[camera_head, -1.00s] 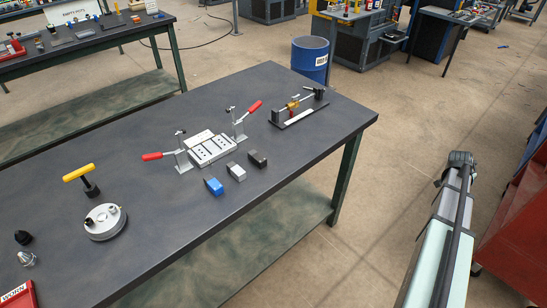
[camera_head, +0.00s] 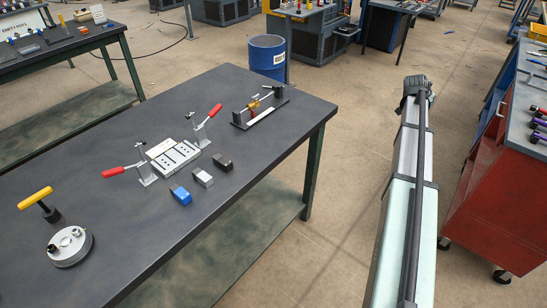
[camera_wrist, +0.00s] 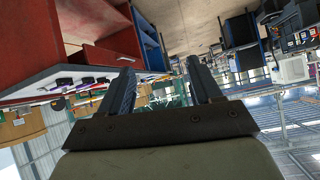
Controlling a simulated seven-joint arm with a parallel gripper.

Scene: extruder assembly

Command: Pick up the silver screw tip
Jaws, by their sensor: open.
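My gripper (camera_wrist: 160,66) is open and empty in the wrist view, its two dark fingers wide apart and no table part between them. In the head view, my arm extends over the floor to the right of the table, well away from the parts. A round silver disc (camera_head: 72,257) lies at the table's lower left. Small silver and dark pieces (camera_head: 77,232) sit on its top; I cannot tell whether one is the silver screw tip. The lower left table corner is outside the frame.
The dark table (camera_head: 125,230) also bears a yellow-handled tool (camera_head: 36,197), a clamp fixture (camera_head: 174,157) with red handles, blue (camera_head: 181,195), grey (camera_head: 203,178) and black (camera_head: 223,162) blocks, and a black-based fixture (camera_head: 260,112). A red cabinet (camera_head: 495,200) stands right of my arm.

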